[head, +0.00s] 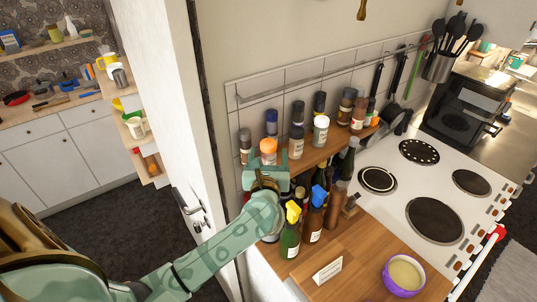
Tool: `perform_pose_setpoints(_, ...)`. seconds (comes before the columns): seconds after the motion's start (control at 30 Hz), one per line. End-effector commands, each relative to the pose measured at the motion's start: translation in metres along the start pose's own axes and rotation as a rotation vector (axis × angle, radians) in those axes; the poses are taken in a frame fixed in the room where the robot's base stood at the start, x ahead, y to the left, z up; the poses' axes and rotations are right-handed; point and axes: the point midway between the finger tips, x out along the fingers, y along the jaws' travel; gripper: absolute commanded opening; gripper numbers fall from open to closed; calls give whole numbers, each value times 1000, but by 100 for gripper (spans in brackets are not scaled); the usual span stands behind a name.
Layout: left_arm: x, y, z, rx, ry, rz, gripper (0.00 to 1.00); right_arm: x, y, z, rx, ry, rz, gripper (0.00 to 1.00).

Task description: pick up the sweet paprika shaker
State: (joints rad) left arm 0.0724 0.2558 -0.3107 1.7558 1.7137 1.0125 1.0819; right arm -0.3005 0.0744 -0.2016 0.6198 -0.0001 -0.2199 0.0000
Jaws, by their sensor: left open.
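My left gripper (266,168) reaches in from the left to the left end of the wooden spice shelf. It is open. A shaker with an orange cap (268,147) stands right at its fingers; its lower part is hidden by the gripper. I cannot tell whether the fingers touch it. Several other shakers stand along the shelf, among them a blue-capped one (271,122) just behind and a white-capped one (320,130) to the right. The labels are too small to read, so I cannot confirm which is sweet paprika. My right gripper is not in view.
Sauce bottles with yellow (291,237) and blue (314,220) tops stand in front of the shelf (335,143), close to my left wrist. A purple bowl (403,275) and small card (327,270) are on the wooden counter. The cooker (400,200) is at right.

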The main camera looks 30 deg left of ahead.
Motion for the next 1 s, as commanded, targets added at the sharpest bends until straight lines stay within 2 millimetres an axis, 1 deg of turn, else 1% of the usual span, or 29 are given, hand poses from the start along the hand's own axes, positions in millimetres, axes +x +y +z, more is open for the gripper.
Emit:
perform_pose_setpoints(0.1,19,0,4,4,-2,1,66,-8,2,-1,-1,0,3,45)
perform_pose_setpoints(0.2,36,0,3,4,-4,1,66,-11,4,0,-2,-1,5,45)
perform_pose_setpoints(0.3,46,0,1,4,-2,1,66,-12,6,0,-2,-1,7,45)
perform_pose_setpoints(0.4,49,0,0,1,-1,0,66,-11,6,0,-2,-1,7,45)
perform_pose_setpoints(0.57,49,0,0,1,-1,0,66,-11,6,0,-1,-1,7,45)
perform_pose_setpoints(0.6,49,0,0,2,-1,0,55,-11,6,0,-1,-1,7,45)
perform_pose_setpoints(0.67,49,0,0,2,-1,0,38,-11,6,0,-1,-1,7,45)
perform_pose_setpoints(0.7,49,0,0,2,-1,0,27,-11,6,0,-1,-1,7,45)
perform_pose_setpoints(0.73,49,0,0,2,-1,0,19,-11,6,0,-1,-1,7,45)
perform_pose_setpoints(0.77,48,0,0,2,-1,0,16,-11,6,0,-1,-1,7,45)
perform_pose_setpoints(1.0,48,0,0,2,-1,0,17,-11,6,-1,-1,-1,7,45)
